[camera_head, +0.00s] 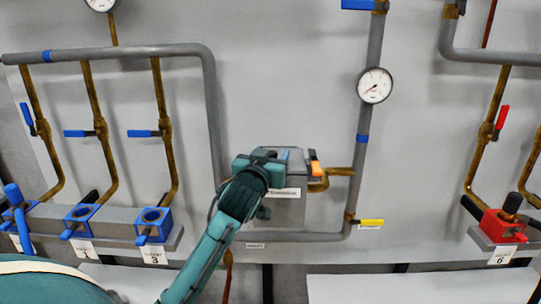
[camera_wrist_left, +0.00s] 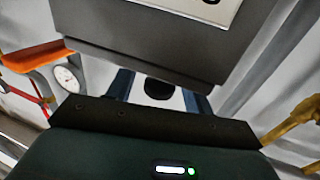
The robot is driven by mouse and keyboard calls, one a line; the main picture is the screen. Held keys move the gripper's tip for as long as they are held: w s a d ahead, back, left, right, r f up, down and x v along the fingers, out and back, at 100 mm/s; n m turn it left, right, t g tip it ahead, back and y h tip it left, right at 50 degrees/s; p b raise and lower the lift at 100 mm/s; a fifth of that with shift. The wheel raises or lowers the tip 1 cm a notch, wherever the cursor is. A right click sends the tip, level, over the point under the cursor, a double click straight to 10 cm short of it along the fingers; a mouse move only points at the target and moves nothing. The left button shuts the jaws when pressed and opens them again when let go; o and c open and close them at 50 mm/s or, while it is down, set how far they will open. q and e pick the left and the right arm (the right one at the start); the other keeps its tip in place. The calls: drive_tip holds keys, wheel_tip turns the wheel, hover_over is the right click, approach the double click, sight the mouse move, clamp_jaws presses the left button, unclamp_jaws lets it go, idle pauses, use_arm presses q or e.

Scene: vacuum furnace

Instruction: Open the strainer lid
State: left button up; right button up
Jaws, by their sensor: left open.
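The strainer is a grey box (camera_head: 285,208) with a white label on its front, fixed to the wall near the middle of the head view. An orange handle (camera_head: 315,165) sits at its top right. My left gripper (camera_head: 266,166) is at the upper left of the box and covers part of its top, so the lid's state is unclear. In the left wrist view the gripper's two dark blue fingers (camera_wrist_left: 160,92) are apart, with a black round spot between them. The grey box with a label (camera_wrist_left: 150,38) is close to the fingers; contact cannot be told. The right gripper does not show.
A grey pipe (camera_head: 363,150) with a gauge (camera_head: 374,85) and a yellow-handled valve (camera_head: 370,222) runs right of the box. Blue-handled valves and blue fittings (camera_head: 153,225) stand at left. A red fitting (camera_head: 497,226) is at right. The wall above the box is clear.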

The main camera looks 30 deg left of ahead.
use_arm(q)
clamp_jaws()
idle(0.4)
